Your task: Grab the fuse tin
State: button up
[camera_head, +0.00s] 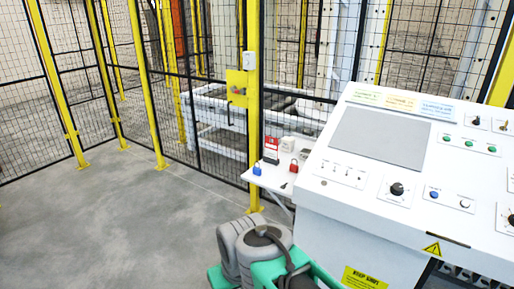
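A small white shelf (266,180) juts out at the left side of the white control console and carries several small items. A small pale box (287,145) stands towards its back; it may be the fuse tin, but it is too small to tell. A red and white item (271,150) stands just left of it. A blue padlock (257,169) is at the shelf's left, and a red padlock (294,166) is to the right. A small dark item (283,185) lies near the front.
The control console (335,184), with knobs and buttons, fills the right side beside the shelf. Black mesh fencing with yellow posts (255,100) stands behind the shelf. Grey floor (120,225) is clear at the left.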

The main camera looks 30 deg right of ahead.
aim_at(304, 153)
jog(key=u, duration=0.25)
jog(key=i, duration=1.15)
jog(key=z, duration=0.35)
jog(key=i, duration=0.9)
jog(key=z, duration=1)
jog(key=i, duration=0.55)
jog(key=z, duration=0.4)
